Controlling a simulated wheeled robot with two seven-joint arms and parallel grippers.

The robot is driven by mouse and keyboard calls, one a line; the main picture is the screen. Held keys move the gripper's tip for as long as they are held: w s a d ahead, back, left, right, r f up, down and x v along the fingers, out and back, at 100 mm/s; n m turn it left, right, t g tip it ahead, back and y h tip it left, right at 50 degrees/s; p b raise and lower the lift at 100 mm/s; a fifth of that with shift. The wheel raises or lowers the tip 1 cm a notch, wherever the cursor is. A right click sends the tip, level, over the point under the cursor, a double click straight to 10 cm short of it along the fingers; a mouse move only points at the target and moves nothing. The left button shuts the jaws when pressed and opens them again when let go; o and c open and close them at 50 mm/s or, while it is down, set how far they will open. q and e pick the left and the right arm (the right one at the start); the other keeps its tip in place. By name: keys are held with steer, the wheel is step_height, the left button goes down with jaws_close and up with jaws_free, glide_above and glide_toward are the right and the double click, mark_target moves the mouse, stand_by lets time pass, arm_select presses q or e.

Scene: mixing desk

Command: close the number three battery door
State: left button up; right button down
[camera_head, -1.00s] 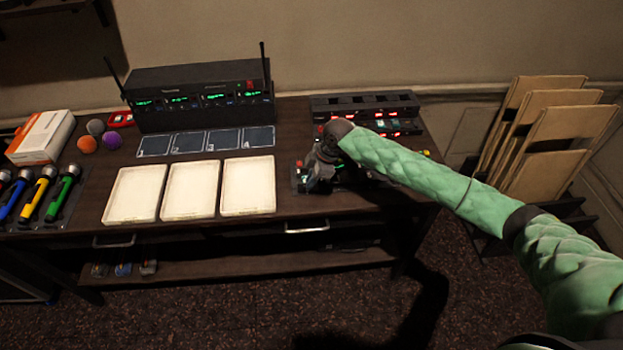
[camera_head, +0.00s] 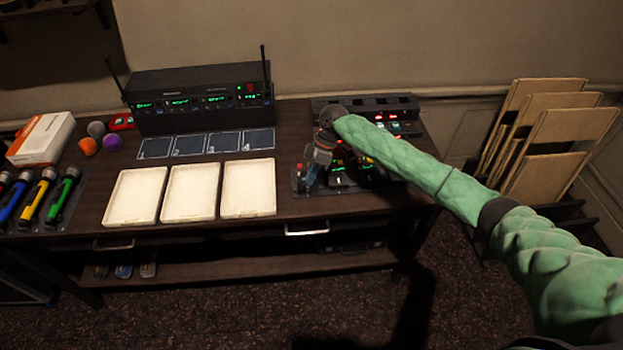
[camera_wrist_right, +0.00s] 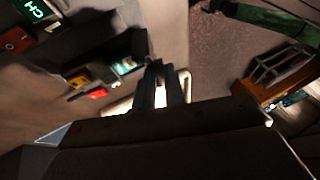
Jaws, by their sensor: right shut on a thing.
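My right gripper (camera_head: 310,182) reaches down at the left end of a row of dark packs (camera_head: 345,178) with small lit displays, at the desk's front right. It also shows in the right wrist view (camera_wrist_right: 165,72), its two fingers close together on a small dark part that I cannot make out clearly. A dark pack with a teal display (camera_wrist_right: 124,67) is just left of the fingertips, with yellow and red parts beside it. I cannot read which pack is number three, and its battery door cannot be told apart. My left gripper is not in view.
A lit charger rack (camera_head: 390,110) stands behind the packs. Three pale trays (camera_head: 190,192) and a numbered mat (camera_head: 206,143) lie to the left. A receiver (camera_head: 200,98) with two upright antennas stands behind them.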

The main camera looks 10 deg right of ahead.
steer(key=shift+w+f+g, duration=0.15)
steer(key=shift+w+g, duration=0.15)
steer(key=shift+g, duration=0.1)
steer(key=shift+w+f+m+g+b, duration=0.1)
steer(key=shift+w+m+g+b, duration=0.2)
steer(key=shift+w+g+b, duration=0.5)
steer(key=shift+s+g, duration=0.1)
steer(key=shift+g, duration=0.2)
steer(key=c, duration=1.5)
jaws_free()
steer(key=shift+w+d, duration=0.15)
steer(key=shift+w, duration=0.1)
steer(key=b+v, duration=0.2)
steer(key=v, duration=0.3)
steer(key=shift+b, duration=0.35)
arm_select(q)
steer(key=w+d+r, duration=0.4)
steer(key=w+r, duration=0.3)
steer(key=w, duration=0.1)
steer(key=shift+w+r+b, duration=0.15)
steer(key=shift+b, duration=0.2)
arm_select(e)
steer(key=shift+v, duration=1.2)
